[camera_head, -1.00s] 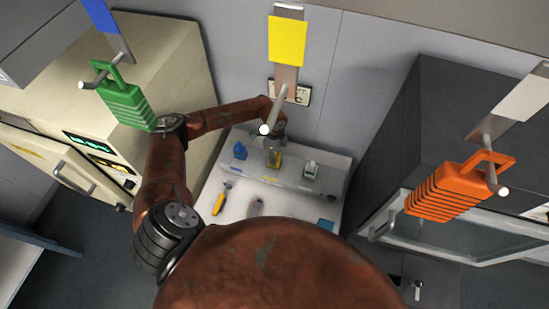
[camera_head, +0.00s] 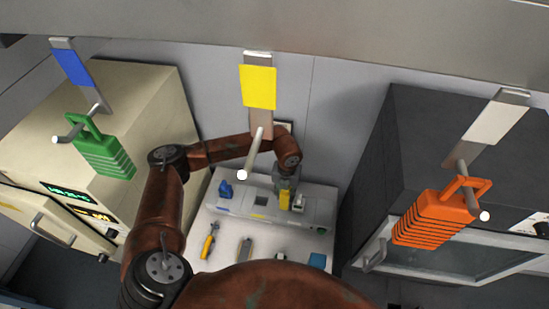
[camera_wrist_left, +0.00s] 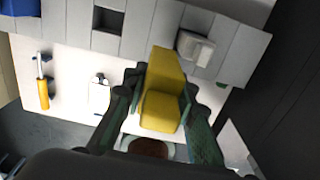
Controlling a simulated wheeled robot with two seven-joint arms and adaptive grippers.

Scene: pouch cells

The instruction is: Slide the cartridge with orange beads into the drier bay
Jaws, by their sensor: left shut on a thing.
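My left gripper (camera_head: 286,186) is shut on a yellow block-shaped piece (camera_head: 285,201). In the left wrist view the yellow piece (camera_wrist_left: 162,72) lies lengthwise between the two fingers (camera_wrist_left: 160,105), over the grey unit. No orange beads show on it, so I cannot tell if it is the cartridge. The grey unit (camera_head: 308,207) at the back of the bench has a dark square opening (camera_head: 262,203) left of the yellow piece; the opening also shows in the left wrist view (camera_wrist_left: 108,20). A whitish piece (camera_head: 299,203) is just right of the yellow piece. My right gripper is not in view.
A blue piece (camera_head: 225,189) sits at the unit's left. A yellow-handled tool (camera_head: 209,243), a grey tool (camera_head: 244,250) and a blue item (camera_head: 317,261) lie on the white bench. Cream (camera_head: 145,105) and dark (camera_head: 400,130) cabinets flank it. Green and orange tags hang above.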

